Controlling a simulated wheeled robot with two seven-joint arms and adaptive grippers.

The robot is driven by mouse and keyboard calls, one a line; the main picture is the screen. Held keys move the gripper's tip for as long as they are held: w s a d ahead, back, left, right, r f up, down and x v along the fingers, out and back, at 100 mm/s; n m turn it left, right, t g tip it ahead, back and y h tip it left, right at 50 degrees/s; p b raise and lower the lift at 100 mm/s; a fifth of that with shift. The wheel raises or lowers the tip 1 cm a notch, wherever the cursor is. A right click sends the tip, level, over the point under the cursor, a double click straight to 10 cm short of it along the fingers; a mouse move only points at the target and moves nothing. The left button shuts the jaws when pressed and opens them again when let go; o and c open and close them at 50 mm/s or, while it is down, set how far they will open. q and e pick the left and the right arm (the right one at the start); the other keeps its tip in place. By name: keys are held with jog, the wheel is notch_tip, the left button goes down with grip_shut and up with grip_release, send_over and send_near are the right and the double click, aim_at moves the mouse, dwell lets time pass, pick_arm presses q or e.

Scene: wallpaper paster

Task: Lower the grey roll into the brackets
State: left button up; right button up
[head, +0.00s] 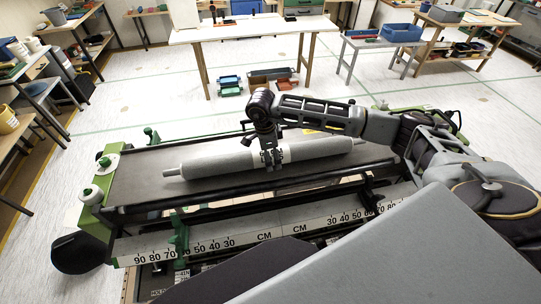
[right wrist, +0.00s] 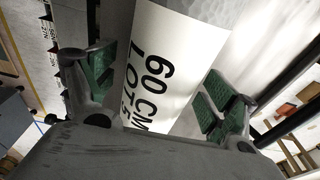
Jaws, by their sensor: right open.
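The grey roll (head: 215,165) lies lengthwise over the dark grey bed of the paster (head: 150,165), with a thin pin at each end. Its white label reads "60 CM" in the right wrist view (right wrist: 165,60). My right gripper (head: 271,160) is at the middle of the roll, over the label. Its green-padded fingers stand open on either side of the roll, with a visible gap on the right in the right wrist view (right wrist: 165,88). The brackets cannot be told apart clearly from the frame. My left gripper is not in view.
A green end frame (head: 95,218) with white knobs stands at the paster's left end. A ruler bar (head: 205,247) runs along its front. A white table (head: 250,30) stands behind, with bins beneath it. Clear floor lies between the table and the paster.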

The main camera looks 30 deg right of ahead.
jog(key=shift+c, duration=0.3)
grip_shut()
jog(key=shift+w+r, duration=0.1)
jog(key=shift+w, duration=0.05)
dwell(0.4)
